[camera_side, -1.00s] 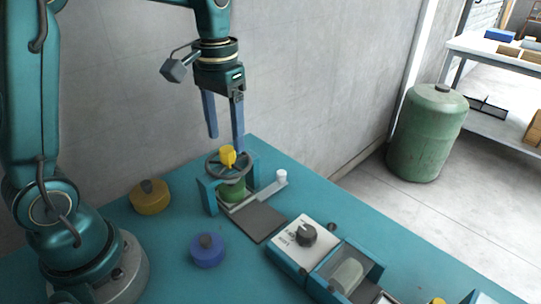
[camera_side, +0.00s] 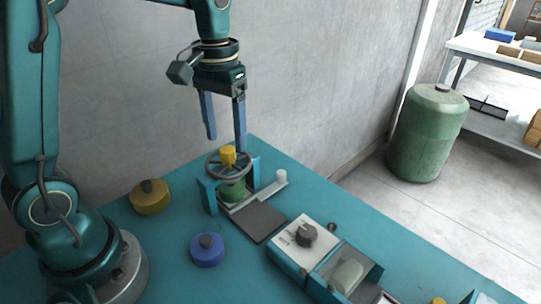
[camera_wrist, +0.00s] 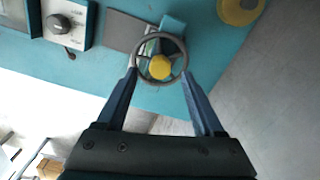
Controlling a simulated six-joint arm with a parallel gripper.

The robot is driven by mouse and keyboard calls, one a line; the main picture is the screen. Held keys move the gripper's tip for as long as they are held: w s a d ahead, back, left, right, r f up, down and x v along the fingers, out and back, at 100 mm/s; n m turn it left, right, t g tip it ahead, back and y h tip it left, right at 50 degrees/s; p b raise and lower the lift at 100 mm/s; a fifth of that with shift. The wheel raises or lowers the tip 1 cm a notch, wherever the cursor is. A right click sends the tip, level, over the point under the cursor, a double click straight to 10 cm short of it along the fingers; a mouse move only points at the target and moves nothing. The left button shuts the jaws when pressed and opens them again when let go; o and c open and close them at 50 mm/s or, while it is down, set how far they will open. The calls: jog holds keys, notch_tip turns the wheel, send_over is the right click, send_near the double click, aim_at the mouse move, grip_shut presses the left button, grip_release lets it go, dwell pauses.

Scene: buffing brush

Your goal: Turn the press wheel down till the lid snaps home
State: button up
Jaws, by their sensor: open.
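The press wheel (camera_side: 228,164) is a dark spoked ring with a yellow hub knob (camera_side: 228,155) on top. It sits on a teal press frame (camera_side: 209,196) over a green tin (camera_side: 232,191). In the wrist view the wheel (camera_wrist: 183,68) and yellow knob (camera_wrist: 159,67) show just beyond the fingertips. My gripper (camera_side: 226,142) is open and empty, its two blue fingers pointing down over the wheel. In the wrist view my gripper (camera_wrist: 162,78) has its fingertips spread to either side of the wheel's rim. The lid's seating on the tin is hidden under the wheel.
A dark pad (camera_side: 258,222) lies in front of the press, with a small white cylinder (camera_side: 281,177) beside it. A dial box (camera_side: 304,242) stands at right. A wall is behind.

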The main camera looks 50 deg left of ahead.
jog(key=shift+f, duration=1.5)
grip_shut()
jog(key=shift+m, duration=0.8)
grip_release()
jog(key=shift+r, duration=0.1)
jog(key=shift+r, duration=2.5)
